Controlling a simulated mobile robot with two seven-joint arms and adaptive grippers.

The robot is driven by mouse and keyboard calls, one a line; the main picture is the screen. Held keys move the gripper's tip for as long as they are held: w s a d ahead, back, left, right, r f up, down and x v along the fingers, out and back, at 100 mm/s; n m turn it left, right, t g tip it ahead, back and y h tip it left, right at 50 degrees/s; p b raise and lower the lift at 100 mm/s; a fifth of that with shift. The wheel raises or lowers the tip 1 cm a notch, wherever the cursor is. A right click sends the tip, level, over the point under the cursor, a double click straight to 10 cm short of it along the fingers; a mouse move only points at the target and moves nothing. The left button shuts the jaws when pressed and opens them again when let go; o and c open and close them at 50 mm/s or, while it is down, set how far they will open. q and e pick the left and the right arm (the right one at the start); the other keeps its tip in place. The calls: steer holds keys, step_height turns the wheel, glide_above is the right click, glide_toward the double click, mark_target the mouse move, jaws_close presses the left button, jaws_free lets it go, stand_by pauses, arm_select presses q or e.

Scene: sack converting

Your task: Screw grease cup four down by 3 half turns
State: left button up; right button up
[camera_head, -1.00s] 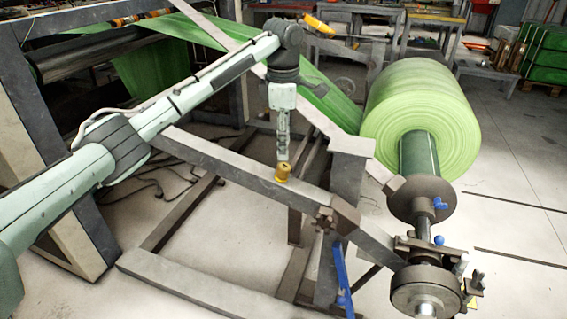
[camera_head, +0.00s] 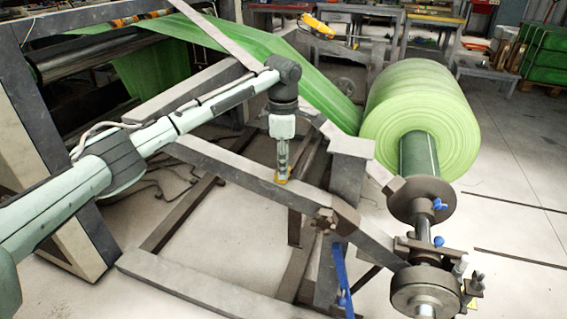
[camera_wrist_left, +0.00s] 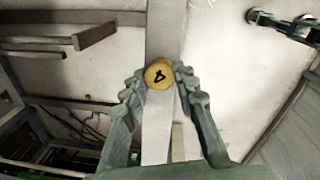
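Grease cup four (camera_head: 281,180) is a small round yellow cup on the grey slanting beam (camera_head: 235,165). In the left wrist view its top (camera_wrist_left: 158,74) bears a black 4, turned sideways. My left gripper (camera_head: 283,174) points straight down over the cup. Its fingertips (camera_wrist_left: 159,72) stand on either side of the cup and look to touch it, so it appears shut on the cup. In the head view the fingers hide part of the cup.
A large green roll (camera_head: 415,105) on a shaft stands to the right, with a green web running to the machine at left. A blue handle (camera_head: 341,280) hangs below the beam joint. Open floor lies right of the frame.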

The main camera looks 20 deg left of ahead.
arm_select(q)
jaws_close()
steer(key=shift+m, duration=0.3)
